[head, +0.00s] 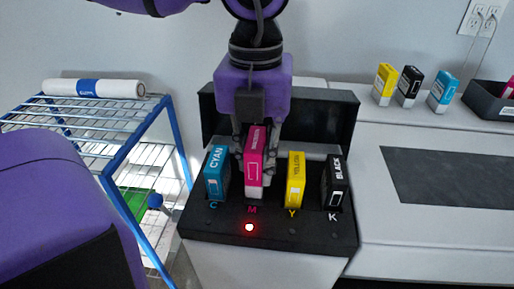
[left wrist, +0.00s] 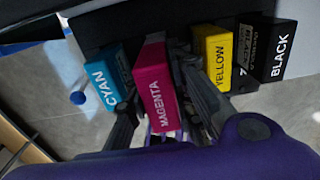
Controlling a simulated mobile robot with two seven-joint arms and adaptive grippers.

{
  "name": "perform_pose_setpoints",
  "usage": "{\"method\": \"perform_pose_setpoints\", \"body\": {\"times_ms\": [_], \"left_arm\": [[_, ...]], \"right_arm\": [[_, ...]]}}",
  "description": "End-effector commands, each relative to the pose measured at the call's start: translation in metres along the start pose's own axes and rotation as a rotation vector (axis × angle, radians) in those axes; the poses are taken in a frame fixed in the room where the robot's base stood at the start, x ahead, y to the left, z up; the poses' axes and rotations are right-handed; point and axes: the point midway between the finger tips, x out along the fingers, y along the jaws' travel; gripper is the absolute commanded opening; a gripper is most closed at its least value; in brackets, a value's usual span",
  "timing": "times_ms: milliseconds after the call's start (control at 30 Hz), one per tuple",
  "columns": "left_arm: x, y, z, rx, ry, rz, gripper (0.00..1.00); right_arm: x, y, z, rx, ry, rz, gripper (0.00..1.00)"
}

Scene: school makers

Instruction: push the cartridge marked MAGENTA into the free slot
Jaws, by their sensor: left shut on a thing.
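The magenta cartridge (head: 254,160) stands upright between the cyan and yellow cartridges, over the place marked M. My left gripper (head: 252,172) is shut on it from behind. In the left wrist view the magenta cartridge (left wrist: 158,95) sits between the two fingers of my left gripper (left wrist: 160,110). Its top stands higher than its neighbours. The cyan (head: 217,174), yellow (head: 296,180) and black (head: 335,182) cartridges stand in the black slot panel (head: 270,230). The M slot is hidden under the cartridge, so I cannot tell how deep it sits. My right gripper is not in view.
A red light (head: 249,227) glows below the M. The raised black lid (head: 330,115) stands behind the cartridges. Spare yellow (head: 384,85), black (head: 408,87) and cyan (head: 443,93) cartridges stand at right, beside a dark tray (head: 490,103). A blue wire rack (head: 130,140) is at left.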

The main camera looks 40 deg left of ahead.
Motion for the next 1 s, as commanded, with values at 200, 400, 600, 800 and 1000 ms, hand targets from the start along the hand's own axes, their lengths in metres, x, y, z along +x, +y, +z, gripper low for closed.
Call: {"method": "perform_pose_setpoints", "body": {"times_ms": [200, 400, 600, 800, 1000], "left_arm": [[0.013, 0.000, 0.000, 0.001, 0.000, 0.000, 0.00], [0.020, 0.000, 0.000, 0.001, 0.000, 0.000, 0.00], [0.022, 0.000, 0.000, 0.001, 0.000, -0.001, 0.00], [0.022, 0.000, 0.000, 0.001, -0.001, -0.001, 0.00], [0.022, 0.000, 0.000, 0.001, -0.001, -0.001, 0.34]], "right_arm": [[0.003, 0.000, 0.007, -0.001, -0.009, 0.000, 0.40], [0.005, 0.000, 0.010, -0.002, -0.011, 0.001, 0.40], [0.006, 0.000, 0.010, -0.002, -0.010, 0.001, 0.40], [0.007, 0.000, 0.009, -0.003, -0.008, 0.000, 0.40], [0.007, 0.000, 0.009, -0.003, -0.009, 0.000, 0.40]]}}
